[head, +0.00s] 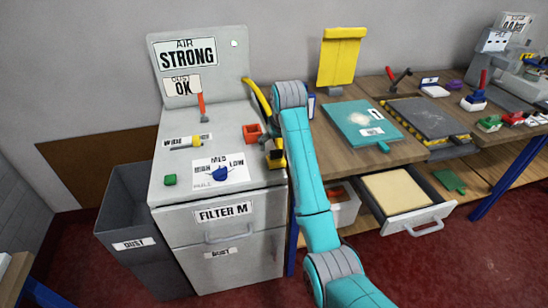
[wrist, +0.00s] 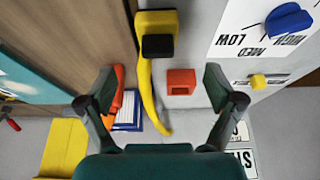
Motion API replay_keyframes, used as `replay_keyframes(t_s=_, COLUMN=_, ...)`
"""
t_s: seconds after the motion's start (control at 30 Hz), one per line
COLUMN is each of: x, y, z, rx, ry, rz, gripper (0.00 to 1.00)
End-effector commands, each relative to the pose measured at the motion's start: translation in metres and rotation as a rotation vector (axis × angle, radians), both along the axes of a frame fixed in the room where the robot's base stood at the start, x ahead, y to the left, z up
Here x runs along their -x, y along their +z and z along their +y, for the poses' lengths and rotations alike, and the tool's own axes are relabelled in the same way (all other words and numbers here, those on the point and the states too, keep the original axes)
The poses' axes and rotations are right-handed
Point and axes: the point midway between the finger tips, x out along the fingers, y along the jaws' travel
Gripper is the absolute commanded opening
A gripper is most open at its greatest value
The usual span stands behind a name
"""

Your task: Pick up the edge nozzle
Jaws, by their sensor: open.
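No label in view names the edge nozzle, so I cannot tell for certain which piece it is. A small orange-red block with a dark recess (wrist: 180,82) stands on the grey cabinet top; it also shows in the head view (head: 252,132). A yellow hose (wrist: 148,90) with a black piece (wrist: 157,46) at its yellow end lies beside it. Another orange piece (wrist: 117,88) lies partly behind my left finger in the wrist view. My gripper (wrist: 159,76) is open and empty, its fingers either side of the hose and block. My arm hides it in the head view.
The grey cabinet (head: 165,175) carries a yellow knob (head: 185,142), a blue knob (head: 221,174) and a green block (head: 170,180). A wooden bench (head: 330,148) with a teal board (head: 360,125) stands right, above an open drawer (head: 415,218). A dust bin (head: 118,205) stands left.

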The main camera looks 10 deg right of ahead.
Motion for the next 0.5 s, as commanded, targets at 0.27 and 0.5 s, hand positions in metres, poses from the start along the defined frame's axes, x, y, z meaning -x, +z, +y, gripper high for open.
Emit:
replay_keyframes(t_s=0.27, x=-0.009, y=-0.003, z=0.000, rx=0.000, ry=0.000, rz=0.018, gripper=0.92)
replay_keyframes(t_s=0.5, x=-0.021, y=-0.033, z=0.000, rx=0.000, ry=0.000, rz=0.017, gripper=0.92)
